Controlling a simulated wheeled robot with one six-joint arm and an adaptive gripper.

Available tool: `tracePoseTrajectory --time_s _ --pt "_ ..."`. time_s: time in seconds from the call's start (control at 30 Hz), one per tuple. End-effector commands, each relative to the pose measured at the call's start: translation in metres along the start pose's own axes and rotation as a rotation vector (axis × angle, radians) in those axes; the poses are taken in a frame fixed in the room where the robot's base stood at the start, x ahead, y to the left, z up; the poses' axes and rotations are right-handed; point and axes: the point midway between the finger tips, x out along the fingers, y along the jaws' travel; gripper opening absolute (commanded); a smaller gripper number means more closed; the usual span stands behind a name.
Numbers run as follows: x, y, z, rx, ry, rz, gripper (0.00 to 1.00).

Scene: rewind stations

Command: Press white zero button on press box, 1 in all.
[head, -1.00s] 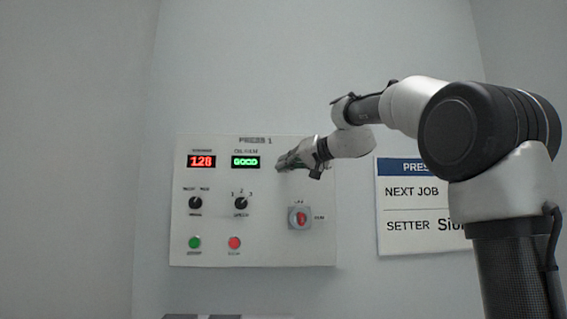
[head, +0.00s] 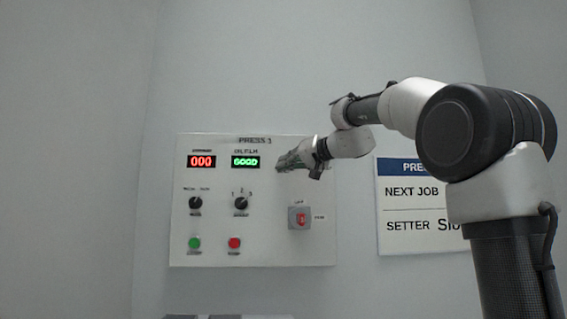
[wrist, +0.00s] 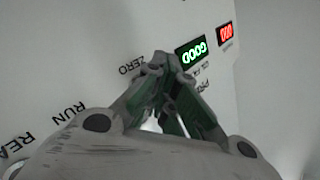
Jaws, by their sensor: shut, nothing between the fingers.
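The white zero button itself is hidden behind the fingers. I cannot tell whether the tips touch it.
Two black selector knobs (head: 195,203) (head: 241,203), a green button (head: 194,243), a red button (head: 234,243) and a grey-and-red rotary switch (head: 299,218) sit lower on the panel. A paper sign (head: 410,205) hangs right of it, partly behind my arm.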

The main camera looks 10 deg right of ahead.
Motion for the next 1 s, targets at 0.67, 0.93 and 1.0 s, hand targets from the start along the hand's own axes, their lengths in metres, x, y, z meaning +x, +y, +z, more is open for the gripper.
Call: tracePoseTrajectory --time_s 0.67,0.93,1.0 --pt "-0.014 -0.01 0.01 0.0 0.0 0.0 0.0" --pt "-0.033 -0.024 0.024 0.0 0.0 -0.001 0.0" --pt "-0.038 -0.028 0.027 0.0 0.0 -0.001 0.0"
